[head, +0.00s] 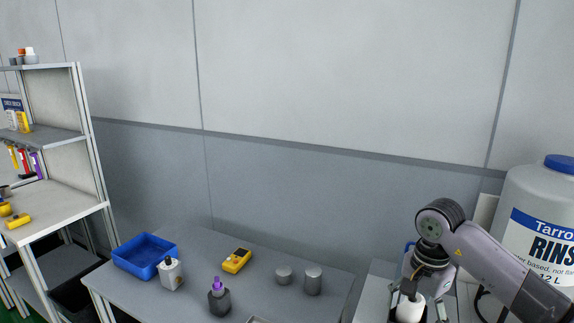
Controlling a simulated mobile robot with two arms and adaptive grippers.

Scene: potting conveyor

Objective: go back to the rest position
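My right arm comes in from the right edge, and its gripper (418,298) points down at the bottom right of the head view. A white rounded object (409,309) shows between or just behind its fingers, cut off by the lower edge. I cannot tell whether the fingers touch it or how far they are apart. My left gripper is not in view.
A grey table (208,257) carries a blue tray (128,263), a white bottle (170,274), a dark bottle with purple top (219,299), a yellow device (237,261) and two grey cylinders (313,281). A large drum (530,195) stands right; shelving (55,140) stands left.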

